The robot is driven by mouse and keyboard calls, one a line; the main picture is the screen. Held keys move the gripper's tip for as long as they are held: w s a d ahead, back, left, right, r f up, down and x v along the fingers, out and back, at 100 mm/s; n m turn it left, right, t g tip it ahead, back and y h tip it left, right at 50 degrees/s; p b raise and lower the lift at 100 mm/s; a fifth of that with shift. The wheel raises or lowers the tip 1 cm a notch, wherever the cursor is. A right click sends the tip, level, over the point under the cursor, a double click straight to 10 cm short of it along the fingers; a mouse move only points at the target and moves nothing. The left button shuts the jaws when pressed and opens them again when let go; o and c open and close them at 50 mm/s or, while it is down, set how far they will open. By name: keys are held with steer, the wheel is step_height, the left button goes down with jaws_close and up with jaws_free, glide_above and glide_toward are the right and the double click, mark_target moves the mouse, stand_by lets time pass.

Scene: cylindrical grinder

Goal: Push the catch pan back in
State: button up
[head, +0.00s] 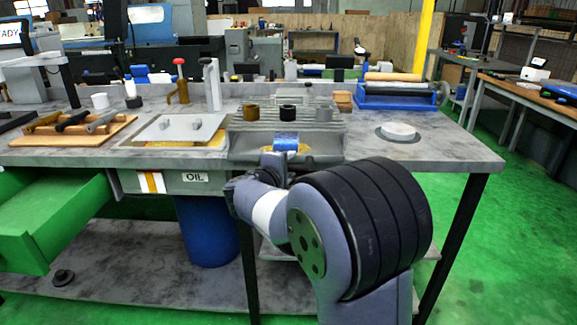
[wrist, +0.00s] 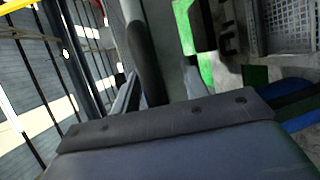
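A green drawer-like box (head: 55,220) juts out toward me at the left. My arm reaches to the table's front edge, right of the OIL label. My gripper is mostly hidden behind my own arm in the head view. I see nothing clearly held.
The grey table (head: 455,155) carries a wooden tool board (head: 75,140), a grey plate (head: 175,130) and a blue roller stand (head: 395,92). A blue drum (head: 207,232) stands below the OIL front. Green floor is open at the right.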

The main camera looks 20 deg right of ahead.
steer(key=shift+r, duration=0.1)
stand_by(0.3)
steer(key=v, duration=1.1)
steer(key=shift+p, duration=0.35)
steer(key=shift+w+d, duration=0.1)
steer(key=shift+c, duration=0.3)
